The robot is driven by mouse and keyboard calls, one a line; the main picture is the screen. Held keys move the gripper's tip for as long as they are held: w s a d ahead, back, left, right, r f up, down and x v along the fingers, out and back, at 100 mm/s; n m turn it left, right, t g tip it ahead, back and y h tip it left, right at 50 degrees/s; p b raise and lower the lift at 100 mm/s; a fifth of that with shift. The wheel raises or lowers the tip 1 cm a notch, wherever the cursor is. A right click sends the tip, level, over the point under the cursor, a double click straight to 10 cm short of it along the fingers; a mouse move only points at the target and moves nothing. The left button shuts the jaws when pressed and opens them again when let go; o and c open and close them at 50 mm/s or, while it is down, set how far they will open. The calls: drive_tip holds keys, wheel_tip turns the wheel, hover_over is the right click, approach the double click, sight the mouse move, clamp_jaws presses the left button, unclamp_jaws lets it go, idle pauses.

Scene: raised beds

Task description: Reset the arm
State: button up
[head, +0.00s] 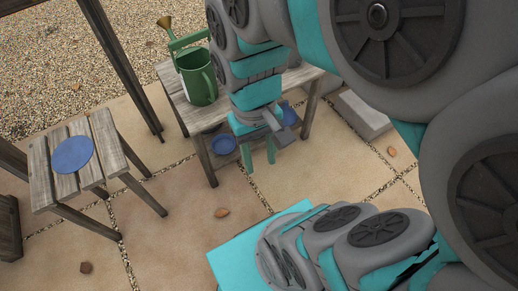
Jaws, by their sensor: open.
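My arm crosses the right and middle of the head view. My gripper (260,160) hangs at its end, pointing down, with its two teal fingers apart and nothing between them. It appears in front of the near edge of a wooden bench (200,118); the exact gap between them is hard to tell. Part of the bench is hidden behind my arm.
A green watering can (201,80) stands on the bench. A blue bowl (223,144) and a partly hidden blue item (288,114) are lower down. A blue plate (73,154) lies on a wooden stool (108,135) at left. Paving between is mostly clear, with scattered leaves.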

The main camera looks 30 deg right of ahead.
drive_tip(key=shift+s+f+n, duration=0.2)
drive_tip(key=shift+s+f, duration=0.15)
drive_tip(key=shift+s, duration=0.25)
drive_tip(key=shift+s+f+n, duration=0.2)
drive_tip(key=shift+s+f, duration=0.15)
drive_tip(key=shift+s, duration=0.2)
idle(0.3)
